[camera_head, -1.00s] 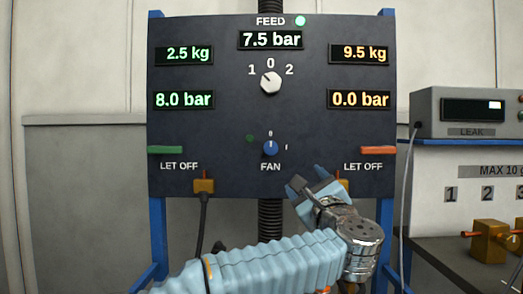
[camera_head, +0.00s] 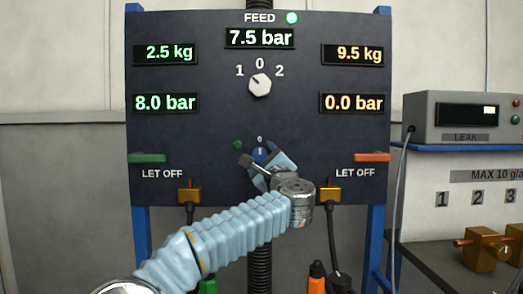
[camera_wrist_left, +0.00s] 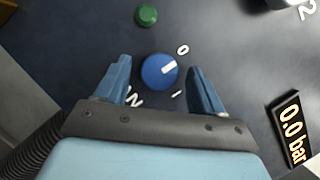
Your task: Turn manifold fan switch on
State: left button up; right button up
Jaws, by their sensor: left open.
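The fan switch is a small blue knob with a white pointer mark, low in the middle of the dark panel (camera_head: 200,140). In the left wrist view the knob (camera_wrist_left: 159,71) sits between the two fingers, with a gap on each side, and its pointer is turned toward the 0 label. My left gripper (camera_wrist_left: 160,85) is open and empty, its fingertips either side of the knob. In the head view my left gripper (camera_head: 267,163) covers the FAN label and part of the knob (camera_head: 260,153). My right gripper is not in view.
A green lamp (camera_wrist_left: 146,15) is beside the knob. The feed selector (camera_head: 260,85) is above it. A green lever (camera_head: 146,158) and a red lever (camera_head: 372,157) flank the panel's lower part. A LEAK box (camera_head: 462,118) stands on the right.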

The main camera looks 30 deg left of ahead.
pick_arm(q)
jog(key=shift+w+a+r, duration=0.1)
jog(key=shift+w+a, duration=0.15)
jog(key=shift+a, duration=0.05)
